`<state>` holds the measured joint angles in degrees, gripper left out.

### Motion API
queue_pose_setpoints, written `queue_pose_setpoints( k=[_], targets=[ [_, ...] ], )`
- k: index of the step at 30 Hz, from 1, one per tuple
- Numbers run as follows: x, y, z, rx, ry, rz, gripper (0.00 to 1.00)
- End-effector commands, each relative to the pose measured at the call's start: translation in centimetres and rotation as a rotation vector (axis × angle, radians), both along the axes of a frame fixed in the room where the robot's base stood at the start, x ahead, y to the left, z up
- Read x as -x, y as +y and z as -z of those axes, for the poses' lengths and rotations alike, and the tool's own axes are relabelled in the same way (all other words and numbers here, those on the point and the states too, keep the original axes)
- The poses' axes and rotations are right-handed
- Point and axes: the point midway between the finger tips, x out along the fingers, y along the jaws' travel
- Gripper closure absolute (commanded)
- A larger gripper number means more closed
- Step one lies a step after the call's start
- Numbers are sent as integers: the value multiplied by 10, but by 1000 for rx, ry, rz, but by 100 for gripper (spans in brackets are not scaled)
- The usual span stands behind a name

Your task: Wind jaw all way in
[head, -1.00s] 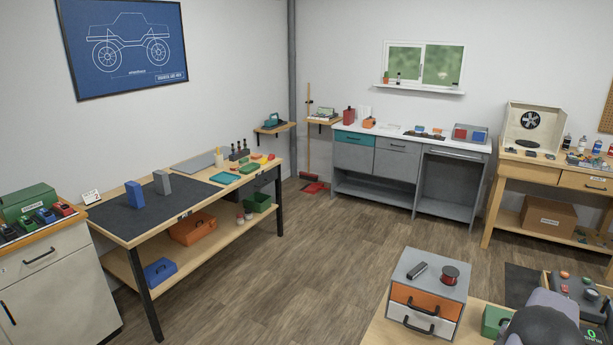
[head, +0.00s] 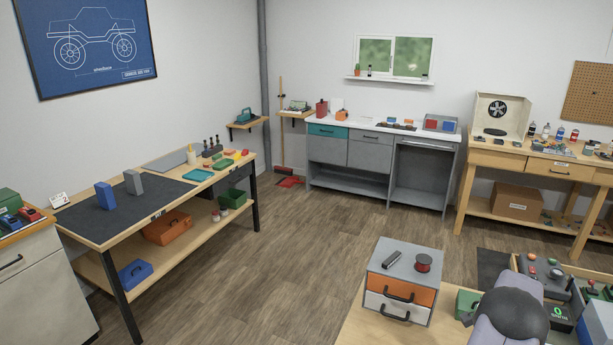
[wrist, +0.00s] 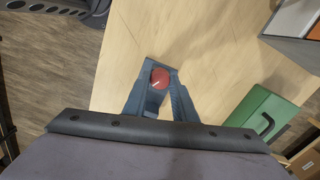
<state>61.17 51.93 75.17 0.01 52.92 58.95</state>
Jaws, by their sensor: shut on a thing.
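My gripper (wrist: 160,98) shows in the wrist view, pointing down over a pale wooden bench top (wrist: 205,45). Its two dark fingers are close around a round red knob (wrist: 160,78), which sits between the fingertips. A dark blue-grey part shows around the knob, but I cannot tell where the fingers end and it begins. I cannot make out the jaw itself in either view. In the head view my arm covers the spot where the gripper works, so the knob and fingers are hidden there.
A green case (wrist: 253,112) lies right of the gripper. A drawer unit (head: 403,285) with orange and white fronts stands on the near bench, a red spool (head: 423,262) on top. A control box (head: 541,276) sits at right. The bench top between gripper and case is clear.

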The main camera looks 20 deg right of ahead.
Motion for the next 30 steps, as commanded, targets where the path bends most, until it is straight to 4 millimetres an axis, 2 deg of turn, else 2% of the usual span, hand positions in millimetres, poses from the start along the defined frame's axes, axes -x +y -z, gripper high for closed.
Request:
queue_pose_setpoints(
  k=[1, 3, 4, 17, 30],
  targets=[
    [0, 0, 0, 0, 0, 1, 73],
    [0, 0, 0, 0, 0, 0, 56],
    [0, 0, 0, 0, 0, 0, 53],
    [0, 0, -5, 1, 0, -2, 53],
    [0, 0, -35, 1, 0, -2, 53]
  ],
)
